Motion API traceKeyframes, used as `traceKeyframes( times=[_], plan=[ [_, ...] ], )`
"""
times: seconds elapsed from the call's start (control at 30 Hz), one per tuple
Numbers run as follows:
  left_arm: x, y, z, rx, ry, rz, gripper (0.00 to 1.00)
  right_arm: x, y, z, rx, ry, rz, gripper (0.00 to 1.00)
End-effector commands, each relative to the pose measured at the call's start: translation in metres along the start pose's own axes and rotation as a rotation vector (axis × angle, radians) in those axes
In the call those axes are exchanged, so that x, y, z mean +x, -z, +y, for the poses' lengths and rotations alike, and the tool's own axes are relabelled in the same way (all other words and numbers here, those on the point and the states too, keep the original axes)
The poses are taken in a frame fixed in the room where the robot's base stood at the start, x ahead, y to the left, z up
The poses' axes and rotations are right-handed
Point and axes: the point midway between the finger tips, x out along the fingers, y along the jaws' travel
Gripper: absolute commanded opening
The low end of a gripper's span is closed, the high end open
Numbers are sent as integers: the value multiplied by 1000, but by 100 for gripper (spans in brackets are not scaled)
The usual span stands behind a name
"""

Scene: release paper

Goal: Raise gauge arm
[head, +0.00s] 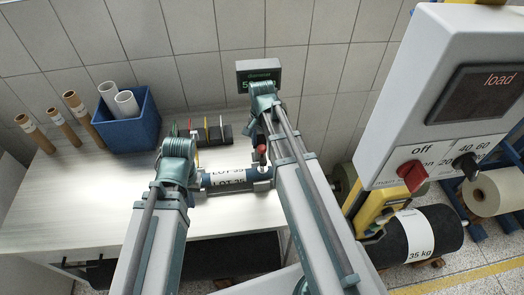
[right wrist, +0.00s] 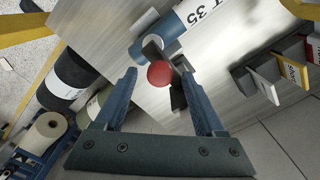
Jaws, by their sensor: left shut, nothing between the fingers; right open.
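The gauge arm is marked by a red ball knob (head: 261,149), just above the blue roll (head: 232,182) labelled LOT 35. In the right wrist view the red knob (right wrist: 160,74) lies between the fingertips of my right gripper (right wrist: 160,77), on a grey metal bracket beside the roll. The right gripper is open; no finger clearly touches the knob. In the head view my right arm partly covers the right gripper (head: 259,137). My left gripper (head: 193,160) is shut and empty, near the left end of the roll. A small display (head: 258,77) with green text stands behind, partly covered.
Colored tabbed cards (head: 213,132) stand in dark holders behind the roll. A blue bin (head: 130,128) with white tubes and several brown tubes (head: 59,122) stand at the back left. A control box (head: 440,100) is at the right. The table's left part is clear.

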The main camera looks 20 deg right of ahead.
Motion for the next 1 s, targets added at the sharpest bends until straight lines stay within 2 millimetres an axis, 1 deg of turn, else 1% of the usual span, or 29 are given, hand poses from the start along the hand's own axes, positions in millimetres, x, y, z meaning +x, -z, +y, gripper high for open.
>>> traceKeyframes(
  times=[0.03, 0.07, 0.33, 0.47, 0.5, 0.57, 0.6, 0.67, 0.7, 0.73, 1.0],
  plan=[
    [5, 0, 0, 1, 0, 0, 0, 5, 0, 0, 0, 0, 0, 71],
    [6, 0, 1, 1, 0, 0, 0, 6, 0, 0, 0, 0, 0, 71],
    [4, 0, 0, 1, 0, 0, 0, 4, 0, 0, 0, 0, 0, 71],
    [4, 0, 0, 1, 0, 0, 0, 4, 0, 0, 0, 0, 0, 48],
    [4, 0, 0, 1, 0, 0, 0, 4, 0, 0, 0, 0, 0, 41],
    [4, 0, 0, 1, 0, 0, 0, 5, 0, 0, 0, 0, 0, 30],
    [4, 0, 0, 1, 0, 0, 0, 5, 0, 0, 0, 0, 0, 23],
    [4, 0, 0, 1, 0, 0, 0, 5, 0, 0, 0, 0, 0, 12],
    [4, 0, 0, 1, 0, 0, 0, 5, 0, 0, 0, 0, 0, 5],
    [5, 0, 0, 1, 0, 0, 0, 5, 0, 0, 0, 0, 0, 0],
    [5, 0, 0, 1, 0, 0, 0, 5, 0, 0, 0, 0, 0, 0]
  ],
)
